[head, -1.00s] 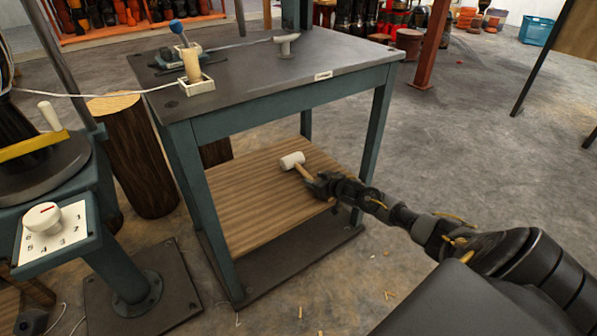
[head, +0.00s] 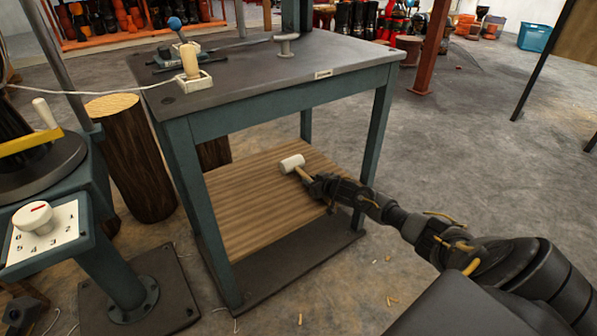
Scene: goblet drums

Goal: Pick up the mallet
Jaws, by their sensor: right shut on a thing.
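The mallet (head: 292,163) has a white head and a light wooden handle. It is at the lower wooden shelf (head: 245,205) of the teal metal table, near the shelf's right side. My right gripper (head: 312,182) reaches in from the right and is shut on the mallet's handle, with the head sticking out beyond the fingers. The gripper hides the lower part of the handle. I cannot tell whether the mallet touches the shelf or is just above it. My left gripper is not in view.
The table top (head: 260,70) hangs above the shelf, and a table leg (head: 374,150) stands close by my right arm. A control stand with a white dial (head: 36,217) and a log (head: 132,160) are at the left. Open concrete floor lies to the right.

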